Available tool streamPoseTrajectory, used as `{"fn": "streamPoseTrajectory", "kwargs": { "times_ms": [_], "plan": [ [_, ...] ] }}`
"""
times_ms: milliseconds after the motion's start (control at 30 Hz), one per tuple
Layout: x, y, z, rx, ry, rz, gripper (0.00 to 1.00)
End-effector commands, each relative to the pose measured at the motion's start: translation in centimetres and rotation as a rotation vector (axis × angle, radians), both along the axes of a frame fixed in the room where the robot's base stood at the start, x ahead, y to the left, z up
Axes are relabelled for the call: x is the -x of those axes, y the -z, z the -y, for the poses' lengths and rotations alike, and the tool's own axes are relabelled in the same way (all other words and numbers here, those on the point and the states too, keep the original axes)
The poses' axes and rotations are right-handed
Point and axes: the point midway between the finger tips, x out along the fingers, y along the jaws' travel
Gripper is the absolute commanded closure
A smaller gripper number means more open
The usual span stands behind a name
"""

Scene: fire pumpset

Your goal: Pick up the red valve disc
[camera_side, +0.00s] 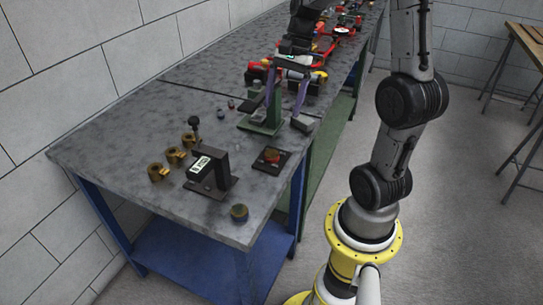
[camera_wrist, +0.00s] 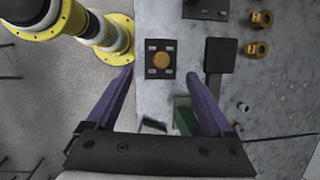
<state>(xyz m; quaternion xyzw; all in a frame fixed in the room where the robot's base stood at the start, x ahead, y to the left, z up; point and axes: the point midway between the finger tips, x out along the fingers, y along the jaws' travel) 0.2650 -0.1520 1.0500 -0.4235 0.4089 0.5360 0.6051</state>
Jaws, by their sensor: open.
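The red valve disc (camera_side: 271,155) sits on a small square black plate (camera_side: 262,166) near the right edge of the grey table. In the wrist view the disc (camera_wrist: 161,60) looks orange-brown and round, centred on its black plate with slots at the corners. My gripper (camera_side: 283,112) is above the table, behind the disc in the side view, with its purple fingers pointing down. In the wrist view my gripper (camera_wrist: 160,73) is open and empty, its fingertips apart on either side of the plate's near end. The disc is clear of both fingers.
A black bracket (camera_side: 211,170) with a light label stands left of the disc. Several brass fittings (camera_side: 173,155) lie farther left. A green stand (camera_side: 262,120) is close to my fingers. Red and black parts (camera_side: 300,62) crowd the far table.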

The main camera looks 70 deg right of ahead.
Motion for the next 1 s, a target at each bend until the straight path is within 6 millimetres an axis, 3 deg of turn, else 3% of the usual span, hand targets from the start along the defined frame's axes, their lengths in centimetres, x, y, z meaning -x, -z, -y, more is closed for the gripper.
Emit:
{"fn": "streamPoseTrajectory", "kwargs": {
  "times_ms": [100,233,633,1000],
  "plan": [
    [-0.2,1.1,2.1,-0.065,0.135,-0.044,0.14],
    [-0.2,1.8,2.8,-0.094,0.191,-0.063,0.14],
    [-0.9,7.9,0.4,-0.095,0.191,-0.065,0.14],
    [-1.3,11.0,-0.4,-0.093,0.19,-0.065,0.14]
  ]
}}
